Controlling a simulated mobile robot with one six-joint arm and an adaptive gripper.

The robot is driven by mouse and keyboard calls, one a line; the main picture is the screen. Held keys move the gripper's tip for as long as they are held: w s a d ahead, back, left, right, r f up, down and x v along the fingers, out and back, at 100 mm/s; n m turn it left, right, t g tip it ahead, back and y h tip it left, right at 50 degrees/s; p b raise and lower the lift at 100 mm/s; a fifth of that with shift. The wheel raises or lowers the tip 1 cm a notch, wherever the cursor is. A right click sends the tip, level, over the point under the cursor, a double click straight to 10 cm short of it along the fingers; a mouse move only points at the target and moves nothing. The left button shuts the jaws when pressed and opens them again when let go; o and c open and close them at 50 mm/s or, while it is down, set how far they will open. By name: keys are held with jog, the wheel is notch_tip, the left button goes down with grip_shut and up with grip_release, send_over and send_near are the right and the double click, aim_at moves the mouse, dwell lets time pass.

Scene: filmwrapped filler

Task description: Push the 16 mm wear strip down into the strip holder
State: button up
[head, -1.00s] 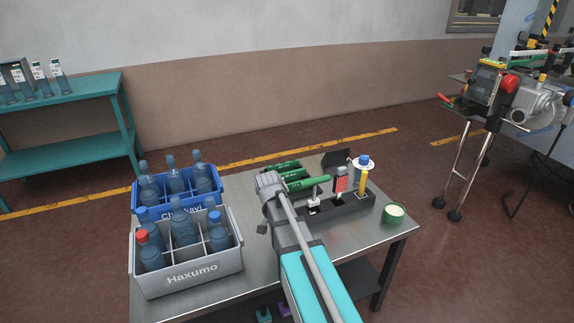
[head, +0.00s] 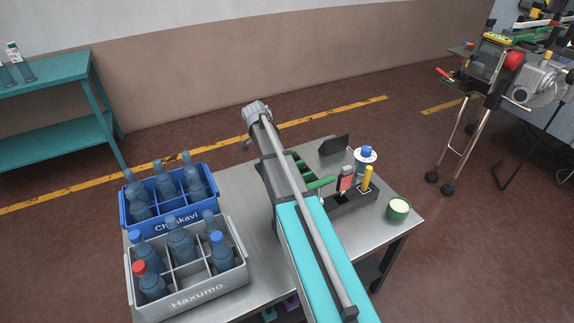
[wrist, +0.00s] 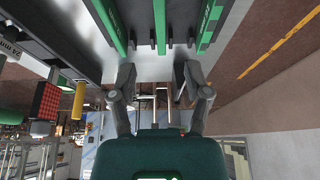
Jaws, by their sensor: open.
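In the head view one green strip (head: 320,183) shows beside my arm, and the arm hides most of the others. In the wrist view three strips show at the top: left (wrist: 109,22), middle (wrist: 160,25) and right (wrist: 208,22). I cannot tell which is the 16 mm wear strip, and I cannot make out the strip holder for sure. My gripper (wrist: 156,78) is open and empty, its fingers apart below the strips' ends in the wrist picture. My arm hides it in the head view.
A dark tray (head: 345,208) holds a red block (head: 346,178) and a yellow cylinder (head: 366,178). A green tin (head: 398,209) stands at the table's right corner. Blue (head: 150,217) and grey (head: 205,289) bottle crates fill the left. A dark upright plate (head: 334,145) stands at the back.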

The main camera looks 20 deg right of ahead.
jog(key=shift+d, duration=0.1)
dwell(0.3)
jog(key=b+x, duration=0.6)
jog(key=x, duration=0.1)
jog(key=shift+b, duration=0.3)
jog(key=shift+b+x, duration=0.7)
jog(key=shift+x, duration=0.1)
jog(key=shift+d, duration=0.1)
jog(key=shift+b+x, duration=2.35)
jog(key=shift+x, duration=0.2)
jog(key=shift+d, duration=0.1)
grip_shut()
